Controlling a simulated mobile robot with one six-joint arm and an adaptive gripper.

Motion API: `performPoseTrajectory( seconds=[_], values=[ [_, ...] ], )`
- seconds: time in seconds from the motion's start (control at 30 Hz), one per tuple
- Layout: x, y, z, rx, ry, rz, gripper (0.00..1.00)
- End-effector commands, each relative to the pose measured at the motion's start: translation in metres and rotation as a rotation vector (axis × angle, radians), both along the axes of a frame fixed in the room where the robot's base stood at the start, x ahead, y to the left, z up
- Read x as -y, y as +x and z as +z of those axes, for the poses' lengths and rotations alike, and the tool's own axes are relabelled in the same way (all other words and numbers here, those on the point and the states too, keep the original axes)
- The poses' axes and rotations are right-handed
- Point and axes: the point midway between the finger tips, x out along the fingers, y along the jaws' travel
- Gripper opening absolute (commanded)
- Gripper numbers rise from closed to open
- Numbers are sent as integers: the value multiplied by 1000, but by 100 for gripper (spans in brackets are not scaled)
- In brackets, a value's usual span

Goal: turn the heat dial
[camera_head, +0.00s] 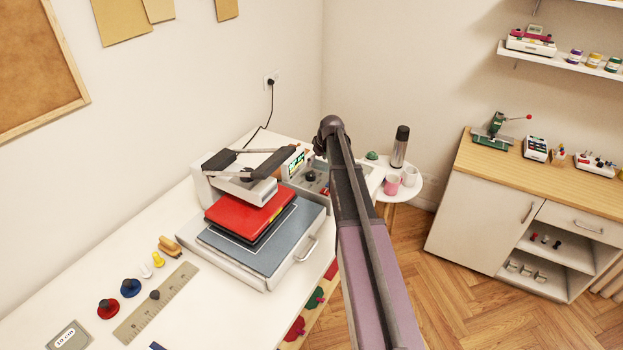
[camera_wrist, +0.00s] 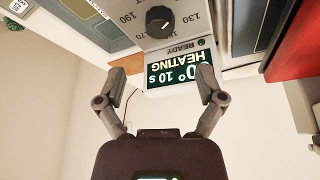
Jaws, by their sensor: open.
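The heat dial (camera_wrist: 160,21) is a round black knob with a pale pointer mark, on a light panel with printed numbers around it. It shows upside down at the top of the wrist view. A lit display (camera_wrist: 178,73) reading "HEATING" and "10 s" sits beside it. My gripper (camera_wrist: 162,80) is open and empty, its two fingers spread either side of the display, with the dial beyond the tips. In the head view the control box (camera_head: 312,178) stands behind the heat press (camera_head: 262,235), and my arm hides my gripper and part of the box.
The press has a red pad (camera_head: 240,215) and a raised upper arm. A ruler (camera_head: 155,305) and several small knobbed tools lie on the white table (camera_head: 215,315). A round side table (camera_head: 420,195) holds a flask (camera_head: 400,147) and mugs. Open floor lies to the right.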

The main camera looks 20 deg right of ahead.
Motion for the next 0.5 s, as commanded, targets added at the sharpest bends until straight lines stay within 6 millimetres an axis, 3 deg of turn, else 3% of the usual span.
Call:
performPoseTrajectory(
  seconds=[0.5],
  values=[
    [-4,17,-43,0,0,0,88]
  ],
)
